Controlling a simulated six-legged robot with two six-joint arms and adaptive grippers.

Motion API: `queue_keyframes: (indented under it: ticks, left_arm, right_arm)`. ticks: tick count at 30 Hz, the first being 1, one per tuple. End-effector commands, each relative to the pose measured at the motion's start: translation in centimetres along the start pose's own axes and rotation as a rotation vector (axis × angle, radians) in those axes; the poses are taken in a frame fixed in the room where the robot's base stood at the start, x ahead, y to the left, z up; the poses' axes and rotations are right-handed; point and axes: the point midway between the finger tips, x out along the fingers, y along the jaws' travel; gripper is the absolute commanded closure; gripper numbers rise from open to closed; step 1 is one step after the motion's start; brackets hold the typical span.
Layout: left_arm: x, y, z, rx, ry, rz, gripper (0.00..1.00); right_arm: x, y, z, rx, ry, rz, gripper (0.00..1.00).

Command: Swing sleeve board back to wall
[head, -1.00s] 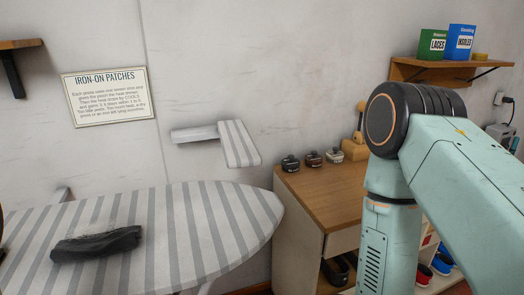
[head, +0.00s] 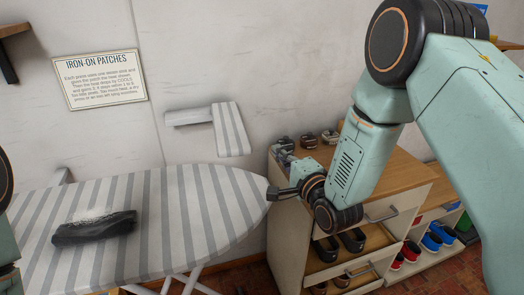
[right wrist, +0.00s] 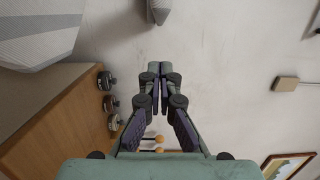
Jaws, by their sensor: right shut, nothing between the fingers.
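The sleeve board (head: 231,129) is a small grey-and-white striped board. It sits at the right end of a pale wall bracket (head: 190,117) and juts out from the wall above the ironing board. My right gripper (head: 272,192) is shut and empty, beside the ironing board's right tip and below and right of the sleeve board. In the right wrist view its fingertips (right wrist: 159,68) are together, with a grey piece (right wrist: 160,8) beyond them at the top edge, probably part of the sleeve board. My left gripper is out of view; only a bit of that arm shows.
The striped ironing board (head: 170,215) spans the lower left, with a dark folded cloth (head: 93,228) on it. A wooden cabinet (head: 400,185) with small dark items on top stands close on the right. Wall space around the sleeve board is clear.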

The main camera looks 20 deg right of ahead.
Motion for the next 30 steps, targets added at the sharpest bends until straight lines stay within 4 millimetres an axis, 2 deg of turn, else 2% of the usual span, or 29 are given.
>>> queue_keyframes:
  ticks: [1, 4, 9, 14, 30]
  left_arm:
    - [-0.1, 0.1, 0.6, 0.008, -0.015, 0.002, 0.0]
    - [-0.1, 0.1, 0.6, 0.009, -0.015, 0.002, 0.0]
    - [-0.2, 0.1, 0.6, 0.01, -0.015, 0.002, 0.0]
    - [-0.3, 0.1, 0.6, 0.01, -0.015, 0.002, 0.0]
    - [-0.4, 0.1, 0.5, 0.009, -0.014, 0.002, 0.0]
  right_arm:
    - [0.9, 0.0, 0.0, -0.002, -0.001, -0.002, 1.0]
    - [2.4, 0.1, 0.3, -0.002, -0.004, 0.001, 1.0]
    - [2.8, 0.0, 2.2, -0.002, -0.003, 0.002, 1.0]
    - [3.0, 0.0, 3.1, -0.001, 0.0, 0.002, 1.0]
    - [3.1, 0.1, 3.4, 0.0, 0.002, 0.001, 1.0]
